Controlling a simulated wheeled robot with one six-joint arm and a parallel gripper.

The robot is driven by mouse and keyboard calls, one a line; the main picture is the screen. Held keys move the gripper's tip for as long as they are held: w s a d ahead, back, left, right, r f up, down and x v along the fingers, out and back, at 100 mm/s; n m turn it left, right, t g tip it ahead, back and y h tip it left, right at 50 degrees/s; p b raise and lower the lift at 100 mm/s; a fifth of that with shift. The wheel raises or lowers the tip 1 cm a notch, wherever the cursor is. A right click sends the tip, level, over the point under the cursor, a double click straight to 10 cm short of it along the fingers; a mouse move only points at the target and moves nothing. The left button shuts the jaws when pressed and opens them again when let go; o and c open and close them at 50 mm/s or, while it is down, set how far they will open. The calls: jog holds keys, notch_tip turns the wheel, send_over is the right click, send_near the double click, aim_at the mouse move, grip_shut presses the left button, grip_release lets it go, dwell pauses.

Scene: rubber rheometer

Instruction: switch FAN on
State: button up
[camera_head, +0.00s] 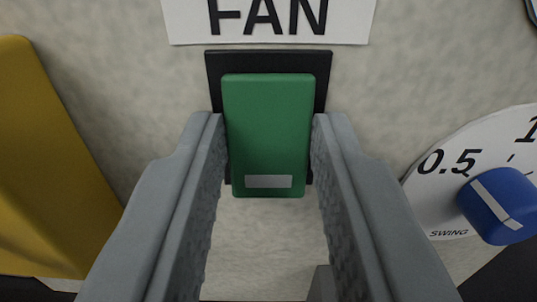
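The FAN switch (268,130) is a green rocker in a black frame, in the upper middle of the view. A pale stripe marks its lower end, and that end appears to stand out toward me. The white FAN label (268,20) is just above it, cut off by the top edge. My gripper (268,118) is open, with one grey finger on each side of the green rocker. The fingers overlap the frame's sides in the picture. I cannot tell whether they touch the switch.
A yellow part (50,160) stands at the left. A blue knob (497,206) on a white dial (440,180) marked SWING and 0.5 is at the right. The mottled pale panel (130,80) around the switch is bare.

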jog(key=shift+f, duration=0.1)
jog(key=shift+c, duration=0.3)
jog(key=shift+f+t, duration=0.15)
jog(key=shift+t, duration=0.7)
jog(key=shift+f+t, duration=0.15)
jog(key=shift+t, duration=0.7)
jog(key=o, duration=1)
jog(key=v, duration=1.2)
